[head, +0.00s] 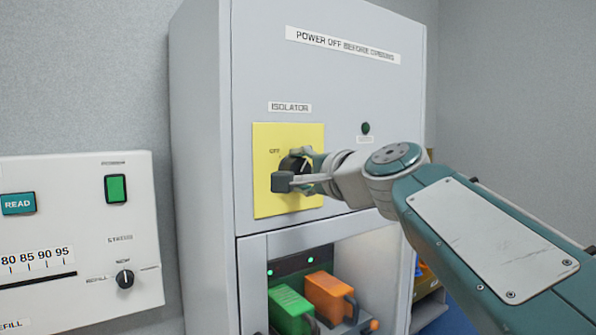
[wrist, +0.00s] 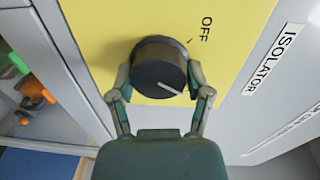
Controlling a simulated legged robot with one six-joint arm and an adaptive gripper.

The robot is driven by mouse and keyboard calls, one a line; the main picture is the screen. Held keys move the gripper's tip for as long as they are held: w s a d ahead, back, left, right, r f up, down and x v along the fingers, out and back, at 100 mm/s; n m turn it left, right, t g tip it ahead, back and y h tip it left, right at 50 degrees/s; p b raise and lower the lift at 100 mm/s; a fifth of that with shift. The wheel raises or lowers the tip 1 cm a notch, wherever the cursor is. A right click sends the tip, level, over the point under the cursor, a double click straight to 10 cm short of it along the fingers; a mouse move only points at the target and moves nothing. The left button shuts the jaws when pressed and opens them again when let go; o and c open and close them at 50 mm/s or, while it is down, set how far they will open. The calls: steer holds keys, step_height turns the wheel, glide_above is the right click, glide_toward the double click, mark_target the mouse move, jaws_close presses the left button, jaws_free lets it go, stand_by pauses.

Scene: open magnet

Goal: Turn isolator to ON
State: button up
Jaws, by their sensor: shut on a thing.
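The isolator knob (wrist: 158,70) is a black round knob with a white pointer line, on a yellow plate (head: 262,185) on the grey cabinet. The plate carries the word OFF; no ON label shows in either view. In the wrist view the pointer line runs toward the lower right of the knob face, apart from the OFF label. My gripper (wrist: 158,90) has one finger on each side of the knob and is shut on it. In the head view my gripper (head: 303,172) covers most of the knob.
A green block (head: 290,310) and an orange block (head: 328,295) with handles sit in the open bay below. A dark green lamp (head: 365,128) is right of the plate. A white panel (head: 75,240) with a READ button and another knob (head: 125,279) is at left.

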steer(key=shift+f+m, duration=0.25)
steer(key=shift+m, duration=0.85)
steer(key=shift+w+f, duration=0.1)
steer(key=o, duration=1.1)
steer(key=shift+o, duration=0.2)
steer(key=shift+d, duration=0.2)
steer(key=shift+r, duration=0.2)
steer(key=shift+s, duration=0.25)
steer(key=v, duration=1.1)
steer(key=shift+d, duration=0.3)
steer(key=shift+s, duration=0.15)
